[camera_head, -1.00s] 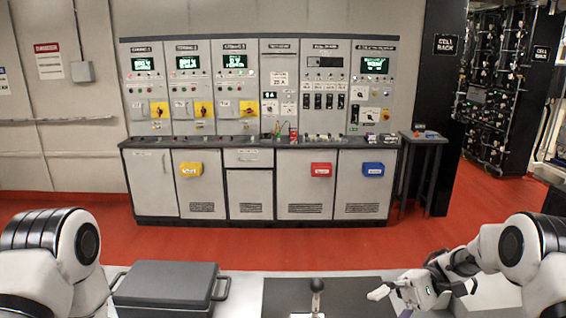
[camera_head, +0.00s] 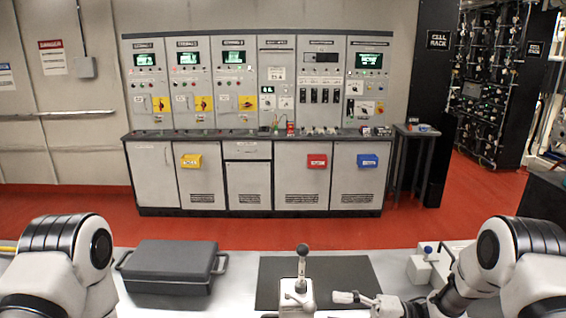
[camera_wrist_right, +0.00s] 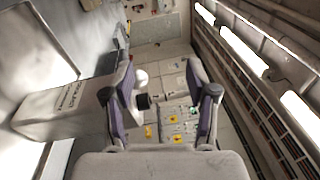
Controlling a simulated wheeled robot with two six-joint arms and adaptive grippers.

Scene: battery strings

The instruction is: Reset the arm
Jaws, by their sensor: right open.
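My right gripper (camera_head: 352,299) shows low in the head view, just right of a white stand with a grey ball-topped post (camera_head: 302,268). In the right wrist view my right gripper (camera_wrist_right: 160,98) has its two purple-lined fingers spread wide apart. A white rounded part with a black end (camera_wrist_right: 142,88) shows between the fingers in that picture; nothing is clearly gripped. My left arm comes in at the lower left of the head view, and its gripper is out of the picture.
A dark grey case (camera_head: 172,262) with handles lies on the light table (camera_head: 235,290). A black mat (camera_head: 345,275) lies behind the stand. A small white device with a blue knob (camera_head: 428,262) stands right of it. Cabinets (camera_head: 255,175) line the far wall across red floor.

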